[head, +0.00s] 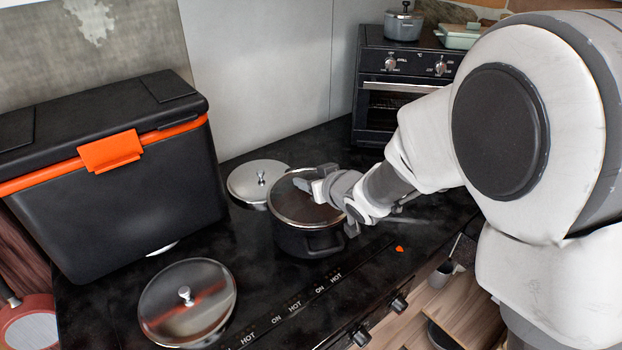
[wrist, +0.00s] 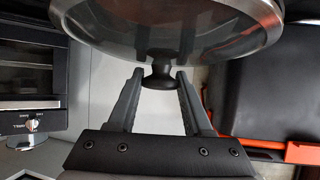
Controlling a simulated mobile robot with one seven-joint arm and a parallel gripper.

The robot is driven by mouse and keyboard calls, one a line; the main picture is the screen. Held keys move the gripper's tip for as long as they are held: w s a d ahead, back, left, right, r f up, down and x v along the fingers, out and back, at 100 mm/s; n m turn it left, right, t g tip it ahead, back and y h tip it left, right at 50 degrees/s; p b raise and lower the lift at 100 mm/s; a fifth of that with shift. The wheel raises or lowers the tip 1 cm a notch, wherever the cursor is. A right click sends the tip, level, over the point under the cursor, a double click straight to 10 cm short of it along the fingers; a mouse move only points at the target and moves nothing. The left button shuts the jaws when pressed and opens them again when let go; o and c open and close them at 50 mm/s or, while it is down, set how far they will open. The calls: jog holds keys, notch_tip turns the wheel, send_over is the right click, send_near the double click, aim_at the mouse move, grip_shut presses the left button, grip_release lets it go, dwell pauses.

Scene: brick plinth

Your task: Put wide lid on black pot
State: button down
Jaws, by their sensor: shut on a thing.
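The black pot (head: 306,242) stands on the dark hob, below my gripper in the head view. A wide glass lid with a steel rim (head: 292,208) covers its mouth from this angle. I cannot tell whether the lid rests on the pot or hangs just above it. My gripper (head: 308,186) is over this lid. In the wrist view my gripper (wrist: 160,80) is shut on the black knob of the lid (wrist: 165,30). The pot does not show clearly in the wrist view.
A second glass lid (head: 200,302) lies at the front left, and a steel lid (head: 243,184) lies behind the pot. A black cooler box (head: 120,205) with an orange latch stands left. A small oven (head: 385,100) with a grey pot (head: 403,26) on top stands behind.

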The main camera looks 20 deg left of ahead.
jog(key=shift+f, duration=0.15)
jog(key=shift+c, duration=1.3)
grip_release()
jog(key=shift+f, duration=0.1)
jog(key=p+v, duration=0.2)
jog(key=v, duration=1.5)
jog(key=shift+d, duration=0.2)
